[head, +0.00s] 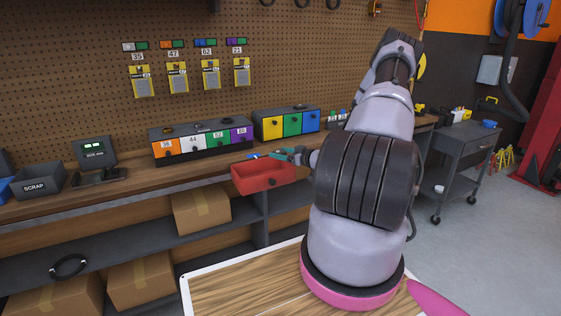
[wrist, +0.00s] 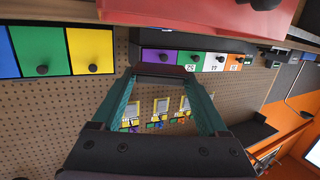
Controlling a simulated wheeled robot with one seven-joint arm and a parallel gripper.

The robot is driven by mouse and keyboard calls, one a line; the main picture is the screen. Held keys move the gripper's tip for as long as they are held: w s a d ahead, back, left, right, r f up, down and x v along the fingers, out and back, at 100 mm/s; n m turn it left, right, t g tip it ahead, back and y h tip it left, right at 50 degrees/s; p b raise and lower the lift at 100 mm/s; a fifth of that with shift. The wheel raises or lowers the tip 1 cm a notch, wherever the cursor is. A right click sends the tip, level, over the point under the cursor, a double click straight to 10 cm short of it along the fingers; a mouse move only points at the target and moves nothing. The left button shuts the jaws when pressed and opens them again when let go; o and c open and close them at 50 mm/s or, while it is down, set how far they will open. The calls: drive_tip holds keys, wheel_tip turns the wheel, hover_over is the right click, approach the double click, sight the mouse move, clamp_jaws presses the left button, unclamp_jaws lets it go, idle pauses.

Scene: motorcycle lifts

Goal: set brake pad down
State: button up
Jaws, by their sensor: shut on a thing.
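My gripper (wrist: 165,78) has two teal fingers shut on a small dark block, which I take as the brake pad (wrist: 163,70), in the wrist view. The pad is too small to make out clearly there. The red drawer also shows at the top right of the wrist view (wrist: 245,20). Whether the pad touches anything cannot be told.
A drawer unit with orange, white, green and purple fronts (head: 205,143) stands on the bench (head: 130,190). Another has yellow, green and blue fronts (head: 290,124). A scrap bin (head: 38,184) and a scale (head: 95,158) are at left. Yellow packs (head: 178,80) hang on the pegboard.

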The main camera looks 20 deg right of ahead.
drive_tip(key=shift+f, duration=1.4)
drive_tip(key=shift+f, duration=0.1)
drive_tip(key=shift+f, duration=0.5)
drive_tip(key=o, duration=1.4)
drive_tip(key=shift+c, duration=0.2)
